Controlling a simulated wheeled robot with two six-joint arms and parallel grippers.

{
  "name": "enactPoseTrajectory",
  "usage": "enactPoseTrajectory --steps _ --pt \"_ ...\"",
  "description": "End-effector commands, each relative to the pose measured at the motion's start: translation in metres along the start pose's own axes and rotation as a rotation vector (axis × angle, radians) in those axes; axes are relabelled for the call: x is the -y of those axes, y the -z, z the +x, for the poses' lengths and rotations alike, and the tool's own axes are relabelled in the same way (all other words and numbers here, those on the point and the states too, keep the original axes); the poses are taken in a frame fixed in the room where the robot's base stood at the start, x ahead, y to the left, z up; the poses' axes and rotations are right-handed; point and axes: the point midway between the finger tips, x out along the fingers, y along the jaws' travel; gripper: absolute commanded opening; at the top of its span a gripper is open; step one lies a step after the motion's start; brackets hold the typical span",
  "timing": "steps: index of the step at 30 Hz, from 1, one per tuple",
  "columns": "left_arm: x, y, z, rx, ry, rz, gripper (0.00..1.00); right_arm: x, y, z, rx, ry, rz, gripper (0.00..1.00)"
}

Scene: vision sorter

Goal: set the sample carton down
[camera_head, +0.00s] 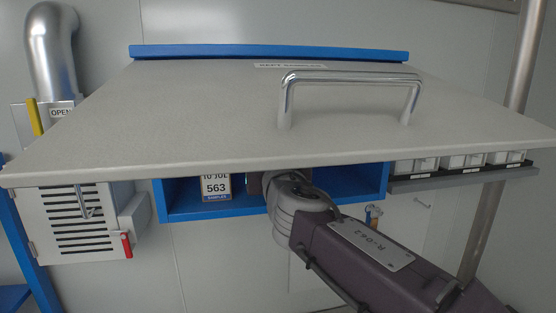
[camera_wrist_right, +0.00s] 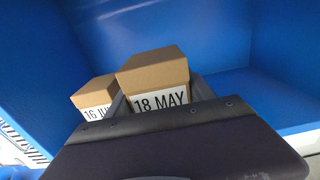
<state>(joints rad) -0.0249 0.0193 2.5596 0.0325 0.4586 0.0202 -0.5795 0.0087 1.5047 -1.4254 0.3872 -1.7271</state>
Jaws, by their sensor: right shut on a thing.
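The sample carton (camera_wrist_right: 155,77), brown with a white label reading 18 MAY, sits between the fingers of my right gripper (camera_wrist_right: 158,92) in the right wrist view. The gripper is shut on it, inside a blue cabinet. I cannot tell whether the carton's base touches the cabinet floor. A second carton (camera_wrist_right: 95,92), labelled 16 JU and partly covered, stands close at its left. In the head view a carton labelled JUL 563 (camera_head: 215,188) stands in the cabinet left of my right wrist. There the held carton is mostly hidden by my arm and the lid. My left gripper is out of view.
The raised grey lid (camera_head: 200,110) with a metal handle (camera_head: 350,80) overhangs the blue cabinet (camera_head: 240,209) and my wrist. Free cabinet floor (camera_wrist_right: 270,100) shows right of the held carton. A vented grey box (camera_head: 78,222) is at left, white bins (camera_head: 463,161) at right.

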Motion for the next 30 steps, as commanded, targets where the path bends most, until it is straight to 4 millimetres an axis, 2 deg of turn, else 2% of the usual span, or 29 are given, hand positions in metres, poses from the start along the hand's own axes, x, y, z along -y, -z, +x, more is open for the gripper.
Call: enactPoseTrajectory --steps 3,6,14,15,16,19,30 --pt "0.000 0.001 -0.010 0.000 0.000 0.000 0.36 0.016 -0.004 0.023 0.001 0.004 -0.001 0.00" --pt "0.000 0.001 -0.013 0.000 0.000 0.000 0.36 0.023 -0.003 0.035 0.002 0.001 0.000 0.00" --pt "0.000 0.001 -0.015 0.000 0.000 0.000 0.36 0.031 -0.002 0.046 0.002 0.001 0.000 0.00" --pt "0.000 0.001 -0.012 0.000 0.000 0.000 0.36 0.035 0.004 0.051 0.001 0.002 -0.001 0.00" --pt "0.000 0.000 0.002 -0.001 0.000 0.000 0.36 0.033 0.018 0.049 0.001 0.000 -0.001 0.00" --pt "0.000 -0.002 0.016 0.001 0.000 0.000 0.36 0.032 0.034 0.049 0.002 0.000 -0.002 0.00" --pt "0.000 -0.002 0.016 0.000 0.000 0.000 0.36 0.032 0.036 0.049 0.002 -0.001 0.000 0.00"
